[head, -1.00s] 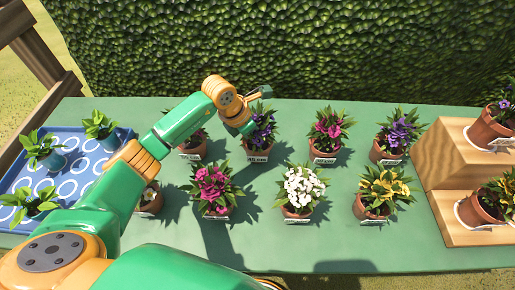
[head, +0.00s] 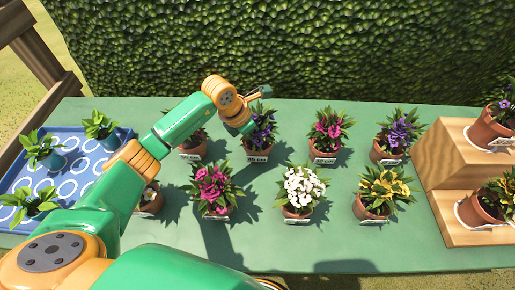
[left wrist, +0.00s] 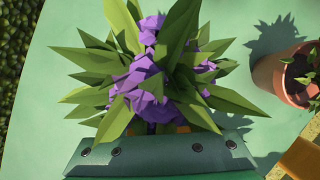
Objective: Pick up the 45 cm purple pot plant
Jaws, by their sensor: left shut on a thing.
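The purple pot plant (head: 263,127) stands in the back row on the green table, in a terracotta pot with a white label that seems to read 45 cm. My left gripper (head: 256,100) reaches down to it from behind and is shut on it. In the left wrist view the purple blooms and green leaves (left wrist: 150,75) fill the middle, above the green gripper body. The leaves and the gripper body hide the fingertips and the pot there. The pot appears to rest on the table. My right gripper is not in view.
Other potted flowers stand close by: pink (head: 328,130) to the right, white (head: 300,187) in front, magenta (head: 212,187) front left, another purple one (head: 397,133) further right. A blue tray (head: 75,165) with seedlings lies left. Wooden steps (head: 447,158) stand right. A hedge (head: 300,50) rises behind.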

